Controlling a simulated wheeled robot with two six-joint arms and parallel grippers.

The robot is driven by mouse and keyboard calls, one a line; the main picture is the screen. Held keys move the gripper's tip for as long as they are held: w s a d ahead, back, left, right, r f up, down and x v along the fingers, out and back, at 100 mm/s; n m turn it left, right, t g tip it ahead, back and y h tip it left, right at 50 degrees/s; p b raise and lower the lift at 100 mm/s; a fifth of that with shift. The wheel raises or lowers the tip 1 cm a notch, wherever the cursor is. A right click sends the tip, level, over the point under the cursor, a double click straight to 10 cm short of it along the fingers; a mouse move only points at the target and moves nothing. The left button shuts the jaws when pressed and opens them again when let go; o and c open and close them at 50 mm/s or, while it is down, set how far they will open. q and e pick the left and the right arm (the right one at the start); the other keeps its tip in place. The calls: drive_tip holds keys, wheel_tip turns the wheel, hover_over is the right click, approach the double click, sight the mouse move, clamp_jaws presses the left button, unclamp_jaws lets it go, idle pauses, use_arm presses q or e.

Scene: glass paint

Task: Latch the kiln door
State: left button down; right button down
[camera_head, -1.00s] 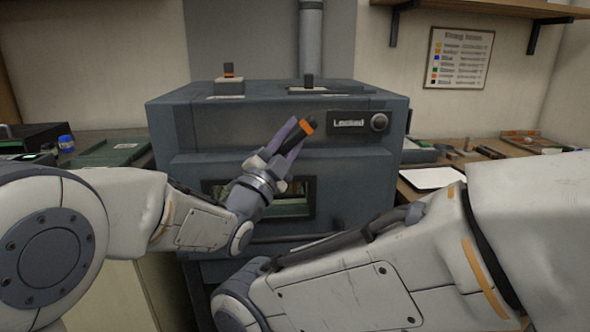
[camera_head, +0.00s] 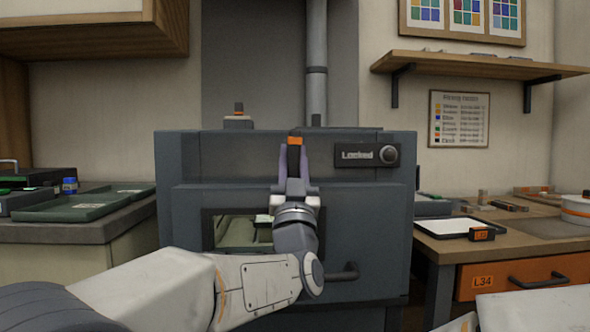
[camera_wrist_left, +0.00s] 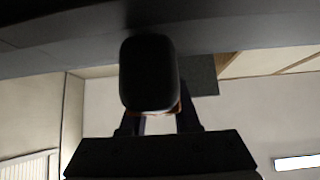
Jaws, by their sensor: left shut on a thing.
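The dark grey kiln (camera_head: 365,225) stands at the centre with its door closed and a window in its front. A panel on it (camera_head: 358,155) reads "Locked" beside a round knob. My left gripper (camera_head: 293,155) is upright in front of the kiln's upper front, shut on a black handle with an orange band (camera_head: 295,141). In the left wrist view, a dark rounded end of the handle (camera_wrist_left: 148,75) sits between the fingers, with orange behind it. The fingers hide where the handle joins the kiln. My right gripper is out of view.
A knob with an orange band (camera_head: 238,112) stands on the kiln's top left. A horizontal bar handle (camera_head: 340,272) crosses the lower front. A green tray (camera_head: 90,203) lies on the left counter.

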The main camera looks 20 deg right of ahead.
use_arm(q)
drive_tip(key=shift+f+n+y, duration=0.2)
drive_tip(key=shift+n+y, duration=0.7)
drive_tip(key=c, duration=0.9)
unclamp_jaws()
drive_tip(key=shift+r, duration=0.1)
drive_tip(key=shift+b, duration=0.3)
drive_tip(key=b+v, duration=1)
drive_tip(key=b, duration=0.1)
drive_tip(key=shift+f, duration=0.3)
